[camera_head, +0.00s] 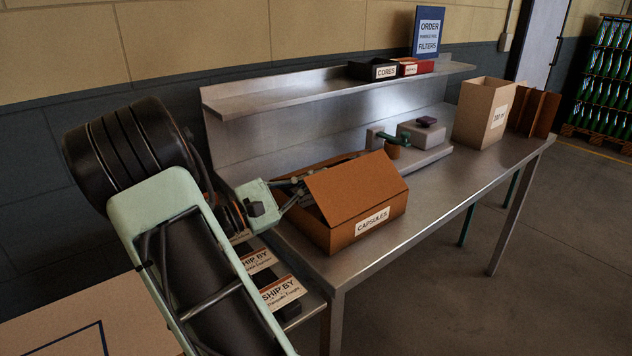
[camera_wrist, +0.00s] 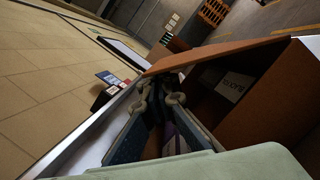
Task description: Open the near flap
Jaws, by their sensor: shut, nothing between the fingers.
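The brown cardboard box labelled CAPSULES (camera_head: 372,222) stands on the near end of the steel table. Its near flap (camera_head: 355,185) joins the top of the labelled wall and slopes inward over much of the opening. My gripper (camera_head: 299,188) reaches in from the left, with its fingers at the open left side of the box, beside the flap's edge. In the wrist view, my gripper (camera_wrist: 163,98) is shut and empty, and brown cardboard (camera_wrist: 265,100) lies just to its right. I cannot tell whether the fingers touch the flap.
A grey device (camera_head: 420,134) and a taller open carton (camera_head: 482,112) stand farther right. Ship-by cards (camera_head: 281,291) lie at lower left. The table right of the box is clear.

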